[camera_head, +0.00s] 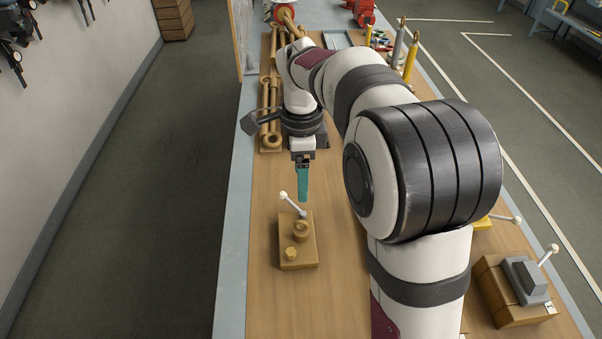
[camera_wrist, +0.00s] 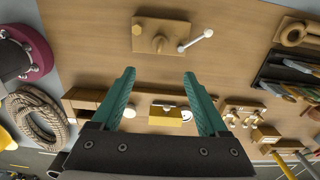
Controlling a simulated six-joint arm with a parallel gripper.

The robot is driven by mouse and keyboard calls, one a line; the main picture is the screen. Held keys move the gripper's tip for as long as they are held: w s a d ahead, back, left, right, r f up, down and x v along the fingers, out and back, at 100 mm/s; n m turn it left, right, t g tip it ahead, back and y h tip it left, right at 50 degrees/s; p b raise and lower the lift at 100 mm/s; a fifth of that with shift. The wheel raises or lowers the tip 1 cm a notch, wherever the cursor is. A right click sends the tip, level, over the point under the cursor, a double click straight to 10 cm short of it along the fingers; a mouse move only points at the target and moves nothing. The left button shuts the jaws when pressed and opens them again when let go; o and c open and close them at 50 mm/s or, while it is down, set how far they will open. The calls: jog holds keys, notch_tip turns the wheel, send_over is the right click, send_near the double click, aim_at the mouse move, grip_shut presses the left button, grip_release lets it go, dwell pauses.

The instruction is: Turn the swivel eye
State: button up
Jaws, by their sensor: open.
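My gripper (camera_head: 303,198) points down with teal fingers, above and just beyond the block in the head view. In the wrist view my gripper (camera_wrist: 158,73) has its two fingers spread with nothing between them.
Large brass-coloured wrench-like parts (camera_head: 273,137) lie farther along the bench. A box with a grey fixture and lever (camera_head: 525,279) stands at the right. A coiled rope (camera_wrist: 38,118) shows in the wrist view. Bare bench (camera_head: 300,305) lies on the block's near side.

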aim_at(301, 221)
jog(key=d+y, duration=0.1)
jog(key=d, duration=0.1)
jog(key=d+f+m+y, duration=0.1)
jog(key=s+d+m+y, duration=0.1)
jog(key=d+y, duration=0.1)
jog(key=shift+s+d+f+t, duration=0.1)
jog(key=shift+d+f+t, duration=0.05)
jog(key=shift+d+t, duration=0.15)
jog(key=c, duration=0.5)
jog(key=x, duration=1.5)
jog(key=shift+w+a+f, duration=0.2)
jog(key=shift+a, duration=0.05)
grip_shut()
jog(key=shift+y, duration=0.3)
